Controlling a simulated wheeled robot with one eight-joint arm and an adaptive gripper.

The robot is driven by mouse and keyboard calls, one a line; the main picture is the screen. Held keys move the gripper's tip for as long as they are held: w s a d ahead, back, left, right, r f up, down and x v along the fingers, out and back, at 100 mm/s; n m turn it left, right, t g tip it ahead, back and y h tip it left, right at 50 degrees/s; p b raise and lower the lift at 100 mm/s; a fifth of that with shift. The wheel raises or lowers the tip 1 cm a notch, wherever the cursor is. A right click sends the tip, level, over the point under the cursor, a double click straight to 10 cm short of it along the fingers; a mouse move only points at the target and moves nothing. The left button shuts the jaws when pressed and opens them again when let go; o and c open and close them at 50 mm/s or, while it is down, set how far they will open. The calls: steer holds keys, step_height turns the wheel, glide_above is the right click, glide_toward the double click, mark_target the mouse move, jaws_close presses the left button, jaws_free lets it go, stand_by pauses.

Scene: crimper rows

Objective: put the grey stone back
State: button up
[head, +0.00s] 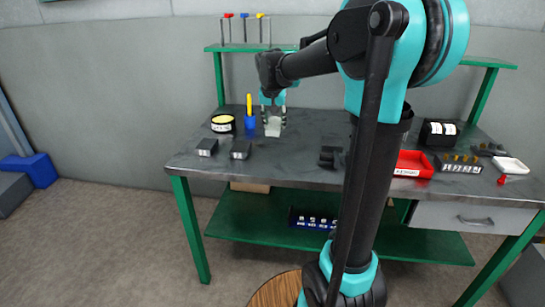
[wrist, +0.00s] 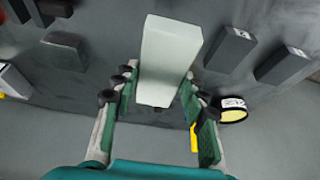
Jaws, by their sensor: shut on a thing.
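My gripper (wrist: 157,92) is shut on a pale grey stone block (wrist: 168,50), with one finger on each side of it. The block is long and rectangular and sticks out beyond the fingertips. In the head view my gripper (head: 273,104) points down over the back left part of the workbench, with the pale block (head: 272,128) below it. I cannot tell whether the block touches the bench top. No marked place for the stone can be made out clearly.
Two dark labelled blocks (head: 207,147) (head: 240,150) lie in front on the bench (head: 285,160). A black-and-yellow round dish (head: 223,123) and a blue holder (head: 250,123) with a yellow stick stand left. A green shelf (head: 232,48) runs behind.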

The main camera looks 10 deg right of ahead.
mark_target(273, 132)
step_height(273, 132, down, 14)
steer(key=shift+r, duration=0.1)
stand_by(0.4)
steer(key=o, duration=1.2)
steer(key=v, duration=1.1)
steer(key=shift+s+r, duration=0.15)
steer(key=shift+r, duration=0.05)
steer(key=shift+s+d, duration=0.1)
steer(key=shift+s, duration=0.1)
steer(key=s+d+f+n, duration=0.1)
steer(key=s+d+f, duration=0.1)
steer(key=s+f, duration=0.6)
steer(key=s+d+f+n+y, duration=0.1)
steer(key=s+d+f+n, duration=0.1)
steer(key=s+f, duration=0.7)
steer(key=s+d, duration=0.1)
steer(key=s, duration=0.7)
steer(key=shift+d+f+n, duration=0.2)
steer(key=shift+f+n, duration=0.05)
steer(key=shift+n, duration=0.05)
